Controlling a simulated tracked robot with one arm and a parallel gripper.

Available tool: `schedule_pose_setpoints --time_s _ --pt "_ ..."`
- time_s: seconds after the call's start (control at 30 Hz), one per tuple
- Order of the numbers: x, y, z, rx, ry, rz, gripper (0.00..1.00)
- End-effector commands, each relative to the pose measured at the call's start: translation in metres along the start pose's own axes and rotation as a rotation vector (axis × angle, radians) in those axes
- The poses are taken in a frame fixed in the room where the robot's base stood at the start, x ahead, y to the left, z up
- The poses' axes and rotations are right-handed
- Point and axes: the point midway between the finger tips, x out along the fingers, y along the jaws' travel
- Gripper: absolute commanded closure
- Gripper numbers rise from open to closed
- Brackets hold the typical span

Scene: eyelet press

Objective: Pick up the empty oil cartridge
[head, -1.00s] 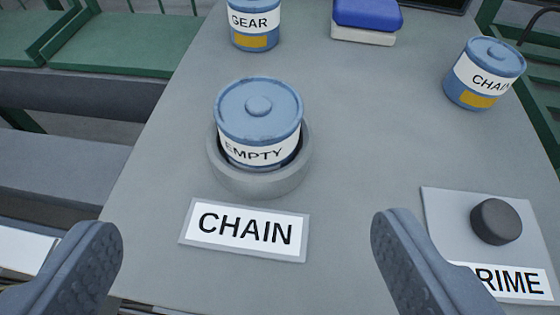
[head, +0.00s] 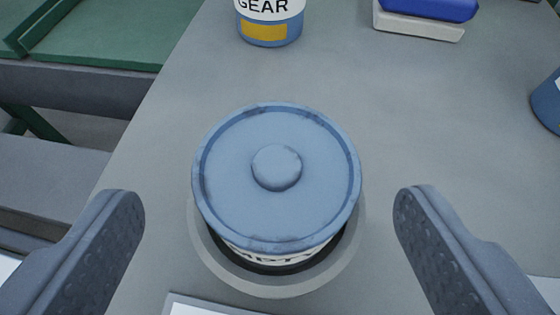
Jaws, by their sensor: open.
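The empty oil cartridge (head: 276,180) is a blue can with a round lid and a central knob. It sits upright in a grey ring-shaped holder (head: 215,262) on the table. Its white label shows only partly below the lid. My gripper (head: 270,205) is open, with one finger to the left of the cartridge and one to the right. Both fingers are nearer the camera and apart from it, with a gap on each side.
A blue can labelled GEAR (head: 268,22) stands behind the cartridge. A blue and white block (head: 425,18) lies at the back right. Another blue can (head: 548,102) is cut off at the right edge. The grey tabletop (head: 440,130) between them is clear.

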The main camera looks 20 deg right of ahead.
Motion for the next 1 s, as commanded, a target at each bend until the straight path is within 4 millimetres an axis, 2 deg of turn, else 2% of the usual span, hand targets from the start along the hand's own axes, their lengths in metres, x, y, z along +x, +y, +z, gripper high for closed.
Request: schedule_pose_setpoints --time_s 0.3,0.6,0.63,0.7,0.8,1.0 --pt "0.036 0.004 -0.001 0.001 -0.002 0.001 0.21" --pt "0.04 0.004 -0.003 0.002 0.0 0.002 0.21" --pt "0.04 0.004 -0.003 0.001 0.0 0.002 0.27" --pt "0.04 0.004 -0.003 0.002 0.0 0.002 0.46" --pt "0.04 0.004 -0.003 0.002 0.0 0.002 0.69" --pt "0.04 0.004 -0.003 0.002 0.0 0.002 0.69"
